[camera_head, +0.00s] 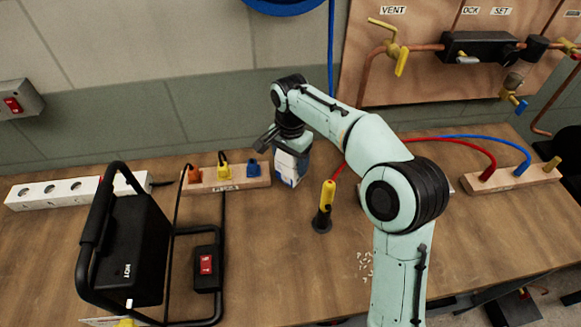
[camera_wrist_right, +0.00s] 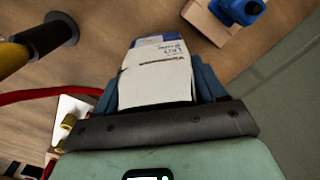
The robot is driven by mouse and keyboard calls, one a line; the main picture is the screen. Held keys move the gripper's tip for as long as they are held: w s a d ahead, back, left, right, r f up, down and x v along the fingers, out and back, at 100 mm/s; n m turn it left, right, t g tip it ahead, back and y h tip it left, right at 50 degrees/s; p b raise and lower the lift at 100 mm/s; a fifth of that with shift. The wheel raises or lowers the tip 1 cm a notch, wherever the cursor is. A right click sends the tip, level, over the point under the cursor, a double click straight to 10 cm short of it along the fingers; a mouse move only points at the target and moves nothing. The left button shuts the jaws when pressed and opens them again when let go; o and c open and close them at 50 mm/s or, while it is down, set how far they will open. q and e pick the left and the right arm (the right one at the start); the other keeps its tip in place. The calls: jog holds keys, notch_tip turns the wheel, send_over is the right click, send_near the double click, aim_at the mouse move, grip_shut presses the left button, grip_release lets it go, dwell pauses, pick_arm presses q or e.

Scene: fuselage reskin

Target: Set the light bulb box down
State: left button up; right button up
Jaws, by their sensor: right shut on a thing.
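The light bulb box (camera_head: 288,166) is a small white and blue carton at the back of the wooden workbench, beside the block with coloured plugs. My right gripper (camera_head: 290,150) is shut on it from above. In the right wrist view the box (camera_wrist_right: 155,75) sits between the blue-grey fingers of the gripper (camera_wrist_right: 160,85), with its white printed side showing. I cannot tell whether the bottom of the box touches the bench. My left gripper is not in view.
A wooden block with orange, yellow and blue plugs (camera_head: 225,178) stands just left of the box. A yellow and black tool (camera_head: 325,205) stands to its right, with a red cable. A black framed heater (camera_head: 130,245) is at the left. Bench (camera_head: 275,255) in front is clear.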

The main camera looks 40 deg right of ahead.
jog(key=shift+f, duration=1.3)
jog(key=shift+f, duration=0.15)
jog(key=o, duration=1)
notch_tip(320, 180, up, 12)
jog(key=p, duration=0.2)
jog(key=shift+p, duration=0.3)
